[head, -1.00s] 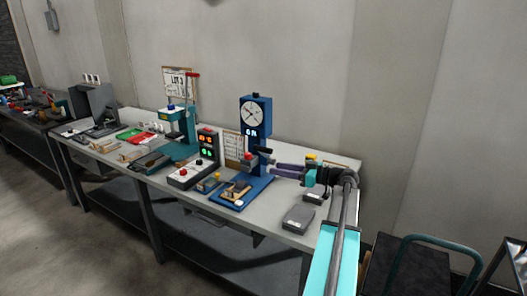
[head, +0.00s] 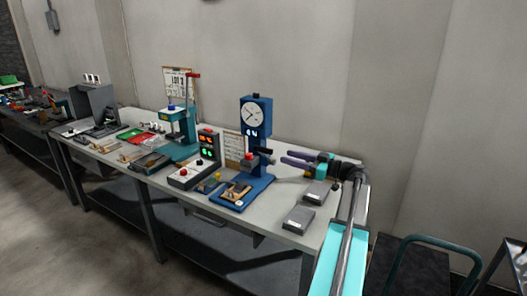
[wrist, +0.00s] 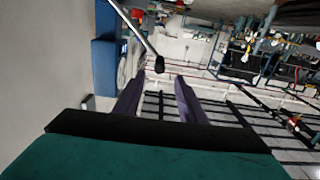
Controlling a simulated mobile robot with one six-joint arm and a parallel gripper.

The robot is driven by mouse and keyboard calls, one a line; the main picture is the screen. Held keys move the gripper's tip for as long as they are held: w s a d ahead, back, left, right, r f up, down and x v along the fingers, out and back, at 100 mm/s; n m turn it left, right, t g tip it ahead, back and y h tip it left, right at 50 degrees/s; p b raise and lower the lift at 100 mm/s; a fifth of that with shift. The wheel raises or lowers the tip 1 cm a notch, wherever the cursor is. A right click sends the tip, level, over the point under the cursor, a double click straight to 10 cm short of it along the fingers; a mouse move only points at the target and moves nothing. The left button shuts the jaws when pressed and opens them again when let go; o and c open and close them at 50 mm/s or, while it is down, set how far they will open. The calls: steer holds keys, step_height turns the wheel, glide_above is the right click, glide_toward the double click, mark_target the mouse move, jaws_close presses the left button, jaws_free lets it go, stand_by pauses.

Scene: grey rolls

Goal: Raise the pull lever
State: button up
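The pull lever is a thin metal rod with a black knob (wrist: 159,64) on the blue press with a round dial (head: 254,118). In the head view the black knob (head: 266,151) sticks out to the right of the press column. My gripper (head: 283,156) is to the right of the knob, its two purple fingers spread and pointing at it. In the wrist view the knob appears between the tips of my open gripper (wrist: 160,77), seemingly just beyond them. I see no contact. The lever's pivot is hard to make out.
The grey table (head: 262,218) carries two grey boxes (head: 299,218) below my arm. A control box with lit displays (head: 206,147) and a teal press with a red handle (head: 183,122) stand left of the blue press. The wall is close behind.

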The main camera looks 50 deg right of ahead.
mark_target(257, 149)
steer(key=p+x, duration=0.3)
steer(key=x, duration=0.9)
jaws_close()
steer(key=shift+a, duration=0.3)
steer(key=shift+d, duration=0.25)
steer(key=shift+r, duration=0.1)
